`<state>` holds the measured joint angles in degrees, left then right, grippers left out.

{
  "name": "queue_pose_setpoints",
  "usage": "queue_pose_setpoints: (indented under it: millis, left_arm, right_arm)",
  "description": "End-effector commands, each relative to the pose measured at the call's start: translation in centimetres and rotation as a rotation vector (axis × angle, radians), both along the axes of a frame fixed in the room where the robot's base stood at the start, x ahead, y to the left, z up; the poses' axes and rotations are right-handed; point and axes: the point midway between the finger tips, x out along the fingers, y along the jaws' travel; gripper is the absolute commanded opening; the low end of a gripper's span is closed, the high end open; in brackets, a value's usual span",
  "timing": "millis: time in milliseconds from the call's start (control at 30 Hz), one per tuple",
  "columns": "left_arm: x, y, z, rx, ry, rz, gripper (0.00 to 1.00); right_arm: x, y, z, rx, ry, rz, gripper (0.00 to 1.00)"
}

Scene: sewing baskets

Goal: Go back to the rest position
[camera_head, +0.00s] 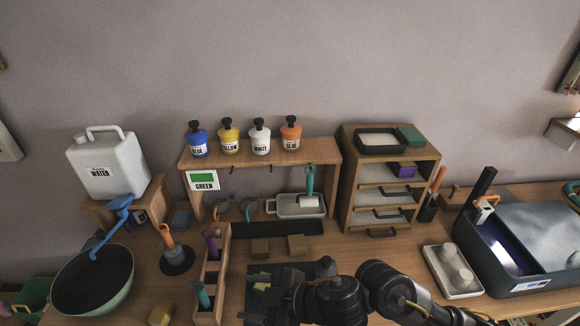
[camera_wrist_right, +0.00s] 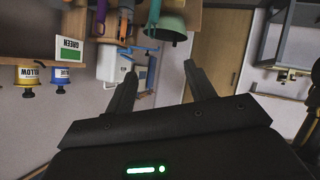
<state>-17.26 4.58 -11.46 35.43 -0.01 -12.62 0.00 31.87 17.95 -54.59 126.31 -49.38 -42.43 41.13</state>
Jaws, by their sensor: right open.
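My right gripper (camera_wrist_right: 161,76) is open in the right wrist view, with its two dark fingers spread apart and nothing held between them. In the head view, my dark right arm comes in from the bottom right, and its gripper (camera_head: 262,290) hangs over the front middle of the table, to the right of the wooden tool holder (camera_head: 224,262). The gripper's fingertips are hard to make out against the dark parts there. My left gripper is in neither view.
A green bowl (camera_head: 93,281) and a white water jug (camera_head: 107,165) are at left. A white tray (camera_head: 452,271) and blue bin (camera_head: 497,254) are at right.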

Motion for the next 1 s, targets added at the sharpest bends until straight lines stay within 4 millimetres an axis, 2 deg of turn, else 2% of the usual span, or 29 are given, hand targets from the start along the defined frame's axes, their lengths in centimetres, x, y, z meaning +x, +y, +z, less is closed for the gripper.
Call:
queue_pose_setpoints:
  millis: [67,167,267,300,400,500,600,900,1000]
  left_arm:
    - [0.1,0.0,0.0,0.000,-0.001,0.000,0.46]
    - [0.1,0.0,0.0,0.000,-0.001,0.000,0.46]
    - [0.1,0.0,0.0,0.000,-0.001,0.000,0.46]
    - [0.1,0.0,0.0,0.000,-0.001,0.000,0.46]
    - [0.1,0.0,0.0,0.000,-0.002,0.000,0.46]
    - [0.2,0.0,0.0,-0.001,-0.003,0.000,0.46]
    - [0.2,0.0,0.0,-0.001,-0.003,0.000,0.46]
    - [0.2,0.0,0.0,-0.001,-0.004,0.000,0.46]
    - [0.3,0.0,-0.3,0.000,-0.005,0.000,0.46]
  right_arm:
    - [0.9,-1.1,0.4,0.080,0.040,-0.174,0.54]
    - [2.6,-4.6,-0.3,0.117,0.105,-0.415,0.54]
    - [2.9,-10.0,-2.9,0.088,0.208,-0.661,0.54]
    - [2.6,-12.4,-4.4,0.062,0.258,-0.757,0.54]
    - [0.3,-18.3,-8.0,-0.024,0.386,-0.956,0.54]
    - [-2.4,-22.4,-10.6,-0.107,0.489,-1.080,0.54]
    - [-5.3,-25.6,-12.5,-0.177,0.576,-1.168,0.54]
    - [-13.7,-32.2,-15.8,-0.347,0.798,-1.345,0.54]
    - [-12.9,-32.1,-19.1,-0.360,0.808,-1.343,0.54]
